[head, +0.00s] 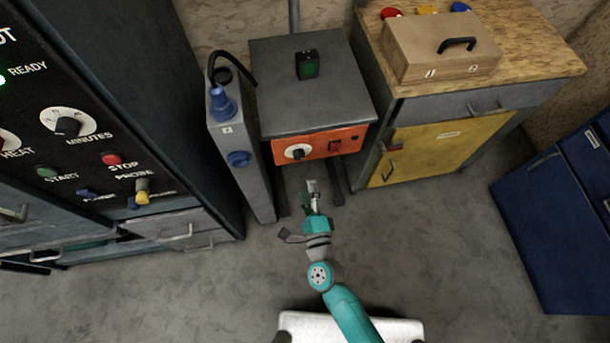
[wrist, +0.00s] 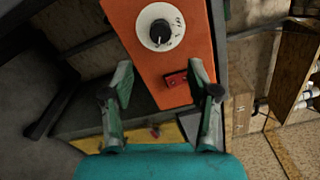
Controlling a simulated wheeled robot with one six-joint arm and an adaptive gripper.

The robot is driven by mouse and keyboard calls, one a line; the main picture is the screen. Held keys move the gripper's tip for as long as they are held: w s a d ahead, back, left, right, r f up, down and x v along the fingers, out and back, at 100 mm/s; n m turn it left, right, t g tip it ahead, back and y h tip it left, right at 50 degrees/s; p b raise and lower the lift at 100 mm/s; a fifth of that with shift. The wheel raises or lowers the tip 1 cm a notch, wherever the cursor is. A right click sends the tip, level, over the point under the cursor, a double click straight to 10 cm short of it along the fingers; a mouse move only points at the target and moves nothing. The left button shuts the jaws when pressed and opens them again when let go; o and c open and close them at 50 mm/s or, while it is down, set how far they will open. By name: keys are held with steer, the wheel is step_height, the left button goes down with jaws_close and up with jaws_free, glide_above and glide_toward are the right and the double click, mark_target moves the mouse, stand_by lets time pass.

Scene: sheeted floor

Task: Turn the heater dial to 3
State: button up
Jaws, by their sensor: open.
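A round white dial (head: 298,152) with a black knob sits on the orange front panel (head: 318,145) below a grey top. In the wrist view the dial (wrist: 160,27) shows small marks around the knob, too small to read surely; I cannot tell its setting. A red switch (head: 335,146) is beside the dial; it also shows in the wrist view (wrist: 176,79). My gripper (head: 312,187) is in front of and below the panel. In the wrist view my gripper (wrist: 161,82) has its fingers spread, with nothing between them, apart from the dial.
A tall dark cabinet with a minutes dial (head: 68,122) is further left. A yellow-door cabinet (head: 424,150) stands right, a blue cabinet (head: 560,215) far right. The floor (head: 430,240) between is clear.

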steer(key=shift+v, duration=1)
steer(key=s+d+r+n+h, duration=0.1)
steer(key=s+d+r+n, duration=0.1)
steer(key=s+d+n, duration=0.45)
steer(key=s+d+r+n+g+h, duration=0.1)
steer(key=s+d+r+n+h, duration=0.1)
steer(key=s+d+r+n, duration=0.4)
steer(key=s+d+r+n+g+h, duration=0.1)
steer(key=s+d+r+n, duration=0.5)
steer(key=s, duration=0.9)
step_height(320, 180, up, 3)
steer(key=shift+s+d+r+g+h, duration=0.15)
steer(key=shift+s+d+g+h, duration=0.25)
steer(key=shift+d, duration=0.3)
steer(key=shift+c, duration=0.3)
